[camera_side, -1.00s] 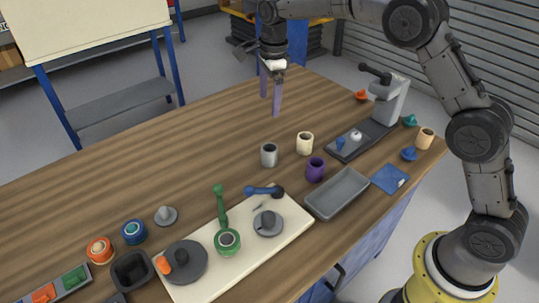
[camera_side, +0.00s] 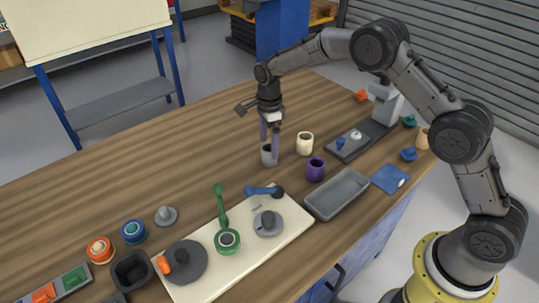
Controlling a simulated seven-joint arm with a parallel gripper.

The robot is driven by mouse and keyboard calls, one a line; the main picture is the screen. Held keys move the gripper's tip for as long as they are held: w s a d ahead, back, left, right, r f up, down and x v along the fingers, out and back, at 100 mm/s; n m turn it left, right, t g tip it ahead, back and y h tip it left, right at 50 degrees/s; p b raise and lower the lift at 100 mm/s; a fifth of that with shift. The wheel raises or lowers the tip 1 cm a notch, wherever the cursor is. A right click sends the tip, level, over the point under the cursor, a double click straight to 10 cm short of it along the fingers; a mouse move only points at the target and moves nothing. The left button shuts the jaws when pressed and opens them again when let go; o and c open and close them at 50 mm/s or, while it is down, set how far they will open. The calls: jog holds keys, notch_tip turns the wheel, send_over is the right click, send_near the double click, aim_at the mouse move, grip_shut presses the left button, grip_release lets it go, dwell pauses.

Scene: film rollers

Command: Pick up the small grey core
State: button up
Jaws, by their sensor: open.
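A small grey core (camera_side: 267,158), a short upright cylinder with a hollow top, stands on the wooden table near the middle. My gripper (camera_side: 270,150) points down right at it, with its two pale purple fingers apart. The fingers overlap the core's upper part in this view. I cannot tell whether they straddle it or touch it. Part of the core's top and right side is hidden behind the fingers.
A cream core (camera_side: 305,144) and a purple core (camera_side: 315,170) stand close on the right. A grey tray (camera_side: 338,194) lies in front of them. A cream board (camera_side: 297,235) holds green and blue tools. The table behind and left is clear.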

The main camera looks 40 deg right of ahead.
jog(key=shift+s+f, duration=0.2)
jog(key=shift+f, duration=1.75)
jog(key=c, duration=1.4)
jog(key=shift+c, duration=0.2)
jog(key=shift+r, duration=0.1)
